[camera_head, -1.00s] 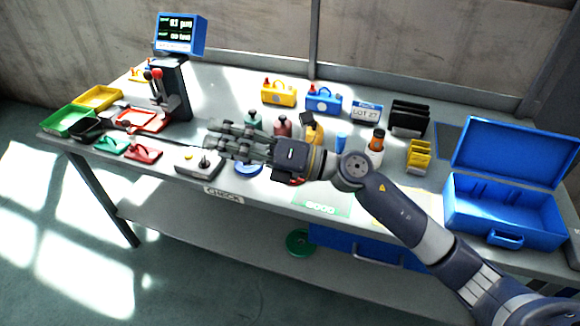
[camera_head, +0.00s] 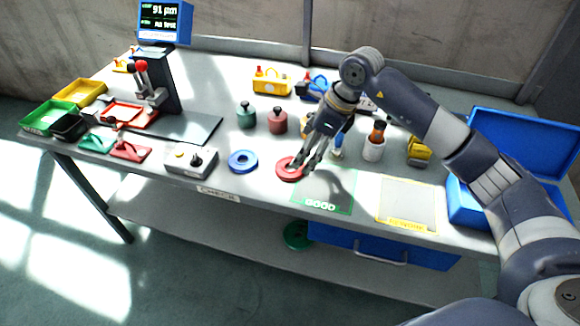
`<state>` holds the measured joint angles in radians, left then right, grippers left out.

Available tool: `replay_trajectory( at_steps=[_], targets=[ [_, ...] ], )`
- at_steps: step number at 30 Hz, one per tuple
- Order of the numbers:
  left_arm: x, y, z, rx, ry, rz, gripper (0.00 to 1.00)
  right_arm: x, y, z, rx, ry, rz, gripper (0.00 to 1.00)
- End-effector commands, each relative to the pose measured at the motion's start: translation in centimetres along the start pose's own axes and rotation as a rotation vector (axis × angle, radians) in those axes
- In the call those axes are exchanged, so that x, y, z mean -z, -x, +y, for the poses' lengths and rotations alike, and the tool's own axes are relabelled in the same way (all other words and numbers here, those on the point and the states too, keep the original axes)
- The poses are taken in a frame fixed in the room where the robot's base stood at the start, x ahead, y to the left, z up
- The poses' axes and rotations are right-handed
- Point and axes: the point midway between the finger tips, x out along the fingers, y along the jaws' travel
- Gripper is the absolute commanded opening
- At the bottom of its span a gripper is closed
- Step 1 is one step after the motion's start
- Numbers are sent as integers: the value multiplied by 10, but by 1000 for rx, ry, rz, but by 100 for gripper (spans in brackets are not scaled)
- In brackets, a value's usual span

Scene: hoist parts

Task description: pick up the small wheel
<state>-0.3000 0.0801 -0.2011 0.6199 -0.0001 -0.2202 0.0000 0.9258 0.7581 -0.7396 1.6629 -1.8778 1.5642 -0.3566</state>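A red ring-shaped wheel (camera_head: 287,171) lies flat on the table near the front edge. A blue wheel (camera_head: 243,161) of similar size lies to its left. A green wheel (camera_head: 297,236) is below the table, on the lower level. I cannot tell by size which is the small wheel. My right gripper (camera_head: 303,172) points down at the red wheel, with its fingertips over the wheel's right side. I cannot tell whether they touch it or grip it. My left gripper is out of view.
A green GOOD mat (camera_head: 322,193) and a yellow-edged mat (camera_head: 407,203) lie empty to the right. A grey button box (camera_head: 190,160) stands left. Green (camera_head: 246,115) and red (camera_head: 277,121) weights stand behind the wheels. An open blue toolbox (camera_head: 468,205) is at right.

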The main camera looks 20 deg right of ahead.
Motion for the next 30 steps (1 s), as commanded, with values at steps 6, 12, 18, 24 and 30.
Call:
replay_trajectory(
  at_steps=[6, 12, 18, 24, 30],
  targets=[
    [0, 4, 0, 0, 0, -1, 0, -1, -26, -1, -2, -2, -1, 90],
    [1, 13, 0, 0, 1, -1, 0, -6, -54, -6, -4, -2, -1, 90],
    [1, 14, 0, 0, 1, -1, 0, -5, -73, -6, -1, -1, -2, 90],
    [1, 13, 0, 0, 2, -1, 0, -5, -74, -6, 0, 0, -3, 90],
    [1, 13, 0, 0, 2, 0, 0, -5, -74, -6, 0, 0, -3, 49]
  ],
)
